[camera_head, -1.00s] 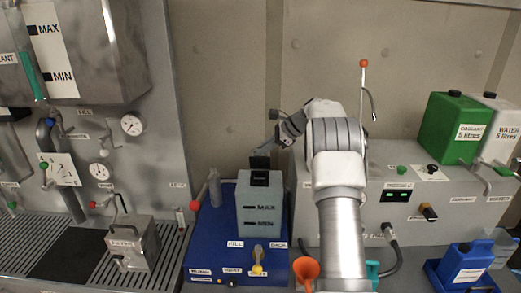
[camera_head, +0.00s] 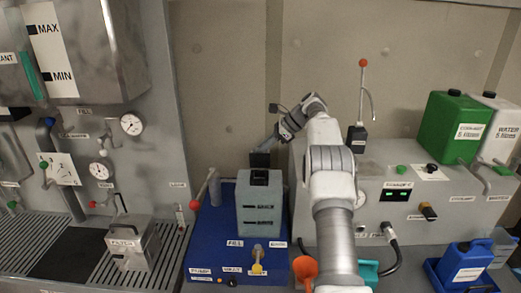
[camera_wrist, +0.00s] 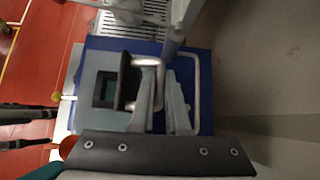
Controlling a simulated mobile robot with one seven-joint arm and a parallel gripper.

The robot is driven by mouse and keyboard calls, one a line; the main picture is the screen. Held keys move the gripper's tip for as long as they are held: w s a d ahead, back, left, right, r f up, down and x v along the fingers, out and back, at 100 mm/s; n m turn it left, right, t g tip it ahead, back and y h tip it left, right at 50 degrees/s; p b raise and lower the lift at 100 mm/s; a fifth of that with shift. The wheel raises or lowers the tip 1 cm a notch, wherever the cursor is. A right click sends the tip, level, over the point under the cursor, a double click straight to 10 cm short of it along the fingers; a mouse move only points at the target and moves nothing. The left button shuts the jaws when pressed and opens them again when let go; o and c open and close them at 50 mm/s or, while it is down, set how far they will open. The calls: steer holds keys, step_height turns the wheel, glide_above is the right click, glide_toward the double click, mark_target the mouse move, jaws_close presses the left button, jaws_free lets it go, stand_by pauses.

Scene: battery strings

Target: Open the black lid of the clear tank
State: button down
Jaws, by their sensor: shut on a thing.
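The tank (camera_head: 260,212), grey-looking with MAX and MIN marks, stands on a blue base. Its black lid (camera_head: 260,159) is raised, standing about upright at the back of the dark top opening (camera_head: 260,178). In the wrist view the lid (camera_wrist: 124,82) shows nearly edge-on beside the square opening (camera_wrist: 106,89). A pale metal handle (camera_wrist: 147,62) sticks out from the lid. My gripper (camera_wrist: 164,84) is shut on this handle, one finger on each side of its bar. In the head view my gripper (camera_head: 272,143) is behind the tank, partly hidden by the lid.
A lever with a red knob (camera_head: 196,203) stands left of the tank on the blue base (camera_head: 208,240). A yellow-knobbed valve (camera_head: 257,266) is at the front. An orange funnel (camera_head: 305,268) is at the right. A grey console (camera_head: 450,215) stands right of my arm, with a wall behind.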

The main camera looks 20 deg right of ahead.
stand_by(0.3)
steer(key=c, duration=1.2)
jaws_free()
steer(key=shift+r, duration=0.3)
steer(key=r, duration=0.4)
steer(key=shift+s+d+r, duration=0.1)
steer(key=shift+s+d, duration=0.15)
steer(key=s+d+r, duration=0.4)
steer(key=s+d, duration=0.1)
steer(key=s+d+r, duration=0.2)
steer(key=d, duration=0.1)
steer(key=shift+s+r, duration=0.1)
steer(key=shift+s, duration=0.2)
steer(key=shift+c, duration=0.2)
